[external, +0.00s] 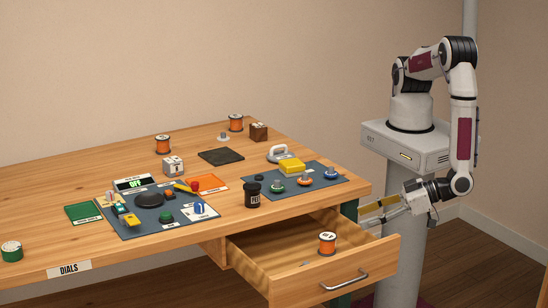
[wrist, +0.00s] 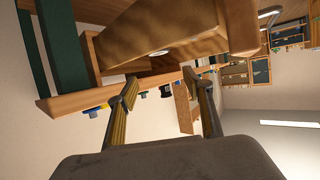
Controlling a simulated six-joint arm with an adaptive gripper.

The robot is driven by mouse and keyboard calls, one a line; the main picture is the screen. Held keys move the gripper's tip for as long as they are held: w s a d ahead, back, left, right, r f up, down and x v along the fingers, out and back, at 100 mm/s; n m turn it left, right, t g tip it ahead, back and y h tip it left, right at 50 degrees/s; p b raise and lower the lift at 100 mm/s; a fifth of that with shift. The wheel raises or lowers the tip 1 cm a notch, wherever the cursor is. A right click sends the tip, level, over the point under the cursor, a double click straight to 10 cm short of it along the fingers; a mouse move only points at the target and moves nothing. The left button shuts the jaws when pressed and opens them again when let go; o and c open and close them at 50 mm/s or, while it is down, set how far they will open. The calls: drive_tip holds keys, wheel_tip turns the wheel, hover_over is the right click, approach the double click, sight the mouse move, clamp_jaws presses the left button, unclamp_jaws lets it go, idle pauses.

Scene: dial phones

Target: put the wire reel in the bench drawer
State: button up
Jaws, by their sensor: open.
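An orange wire reel (external: 327,243) with white ends stands upright inside the bench drawer (external: 345,275). The drawer is pulled well out of the bench. Two similar orange reels, one mid-bench (external: 163,144) and one at the back (external: 236,122), stand on the bench top. My gripper (external: 372,212) is off the bench's right end, beside and behind the open drawer, apart from the reels. In the wrist view my gripper (wrist: 160,90) has its fingers spread with nothing held between them. Wooden bench or drawer parts lie beyond the fingers there.
A green reel (external: 11,251) stands at the left front edge. A black pot (external: 252,194) stands near the right-hand blue mat (external: 325,185), which holds several coloured parts. Another blue mat (external: 140,222) with dial parts is mid-bench. The drawer front and handle (external: 345,281) jut out.

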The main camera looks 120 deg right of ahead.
idle(0.4)
drive_tip(key=w+a+r+g+y, duration=0.1)
drive_tip(key=w+a+r+y, duration=0.15)
drive_tip(key=w+r, duration=0.3)
drive_tip(key=w+a+r+y, duration=0.2)
drive_tip(key=w+r+y, duration=0.2)
drive_tip(key=w+r, duration=0.15)
drive_tip(key=d+r+n+g+y, duration=0.1)
drive_tip(key=d+r+n+y, duration=0.1)
drive_tip(key=r, duration=0.6)
drive_tip(key=d+r+n+y, duration=0.1)
drive_tip(key=d+r+y, duration=0.15)
drive_tip(key=r, duration=0.55)
drive_tip(key=s+d+r+n+g, duration=0.1)
drive_tip(key=s+d+r+n, duration=0.2)
drive_tip(key=s+d+r, duration=0.55)
drive_tip(key=s+d+f+g+h, duration=0.2)
drive_tip(key=s+d+h, duration=0.1)
drive_tip(key=s+d, duration=1.6)
drive_tip(key=shift+f+n+g+h, duration=0.15)
drive_tip(key=shift+n+g+h, duration=0.15)
drive_tip(key=shift+n, duration=0.1)
